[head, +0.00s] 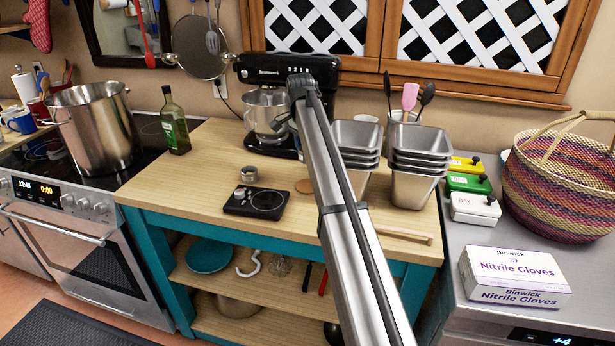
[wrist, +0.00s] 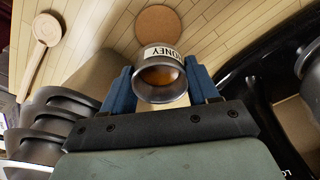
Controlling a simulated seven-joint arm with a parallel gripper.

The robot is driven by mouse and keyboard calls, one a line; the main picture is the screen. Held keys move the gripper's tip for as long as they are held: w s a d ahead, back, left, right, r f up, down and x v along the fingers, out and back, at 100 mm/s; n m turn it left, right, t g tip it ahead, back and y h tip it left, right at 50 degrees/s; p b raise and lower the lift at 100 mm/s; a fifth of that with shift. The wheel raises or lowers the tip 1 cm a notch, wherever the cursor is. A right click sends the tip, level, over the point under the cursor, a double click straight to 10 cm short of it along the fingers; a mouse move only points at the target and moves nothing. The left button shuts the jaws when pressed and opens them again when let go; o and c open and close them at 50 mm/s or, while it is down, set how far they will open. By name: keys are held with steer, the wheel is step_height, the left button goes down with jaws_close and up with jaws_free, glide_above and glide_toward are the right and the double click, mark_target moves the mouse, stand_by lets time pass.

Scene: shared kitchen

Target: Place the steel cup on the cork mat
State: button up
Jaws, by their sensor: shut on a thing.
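My gripper (wrist: 162,85) shows in the wrist view with its two blue fingers shut on the steel cup (wrist: 160,94). The cup has a metal rim, an amber inside and a pale label reading "HONEY". I cannot tell how high the cup is. In the head view, the mat (head: 304,186) shows partly beside my arm, which hides the gripper and cup.
Stacked steel pans (head: 410,180) stand right of my arm, and a black stand mixer (head: 285,75) stands behind it. A wooden spoon (wrist: 36,52) lies near the pans.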

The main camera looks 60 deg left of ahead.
mark_target(309, 185)
steer(key=shift+f, duration=4.65)
steer(key=o, duration=1.2)
steer(key=shift+f, duration=0.15)
steer(key=r, duration=0.4)
steer(key=s+r, duration=0.1)
steer(key=r, duration=0.7)
steer(key=shift+s+d+r, duration=0.15)
steer(key=shift+s, duration=0.05)
